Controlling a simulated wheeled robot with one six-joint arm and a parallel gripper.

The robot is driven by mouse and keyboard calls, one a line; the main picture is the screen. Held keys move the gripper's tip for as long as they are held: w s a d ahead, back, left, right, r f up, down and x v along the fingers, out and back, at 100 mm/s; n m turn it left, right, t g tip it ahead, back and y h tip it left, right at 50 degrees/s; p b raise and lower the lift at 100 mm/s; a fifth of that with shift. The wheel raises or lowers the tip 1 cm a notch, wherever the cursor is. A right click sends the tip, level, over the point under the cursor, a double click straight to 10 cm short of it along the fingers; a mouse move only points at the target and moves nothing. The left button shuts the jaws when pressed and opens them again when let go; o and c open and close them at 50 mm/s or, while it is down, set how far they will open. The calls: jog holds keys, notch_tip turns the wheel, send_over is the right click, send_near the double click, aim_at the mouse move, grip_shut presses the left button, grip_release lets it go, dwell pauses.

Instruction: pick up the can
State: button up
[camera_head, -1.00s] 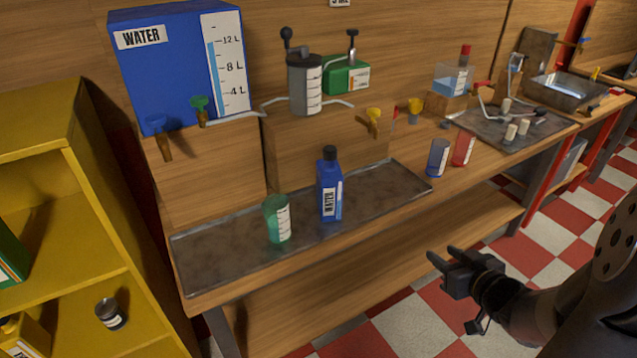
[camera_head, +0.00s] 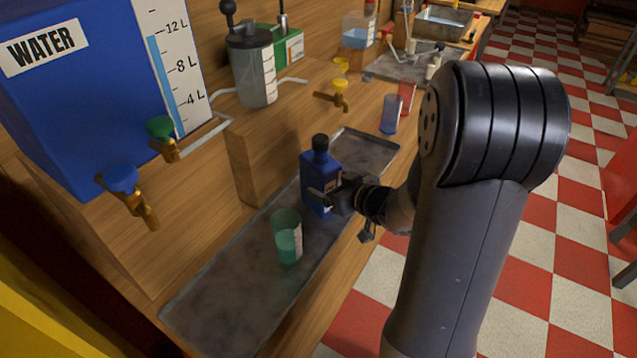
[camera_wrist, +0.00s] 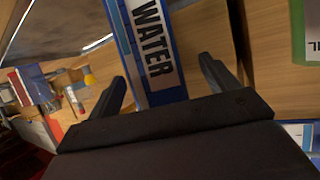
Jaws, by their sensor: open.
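The blue can (camera_head: 316,172), with a black cap and a WATER label, stands upright on the metal tray (camera_head: 215,297). My gripper (camera_head: 326,195) is at the can's right side in the head view, with its jaws open. In the wrist view the can (camera_wrist: 148,50) lies between the two spread fingers of my gripper (camera_wrist: 165,90). A gap shows on each side between finger and can. The can's lower right part is partly hidden by my gripper in the head view.
A green cup (camera_head: 287,240) stands on the tray near the can. A wooden riser (camera_head: 262,160) with brass taps rises behind. A blue cup (camera_head: 391,115) and a red cup (camera_head: 407,97) stand beyond the tray. A big blue water tank (camera_head: 80,110) is at left.

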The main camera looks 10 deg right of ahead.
jog(key=x, duration=0.4)
jog(key=shift+w+d, duration=0.15)
jog(key=shift+w, duration=0.2)
jog(key=c, duration=1.5)
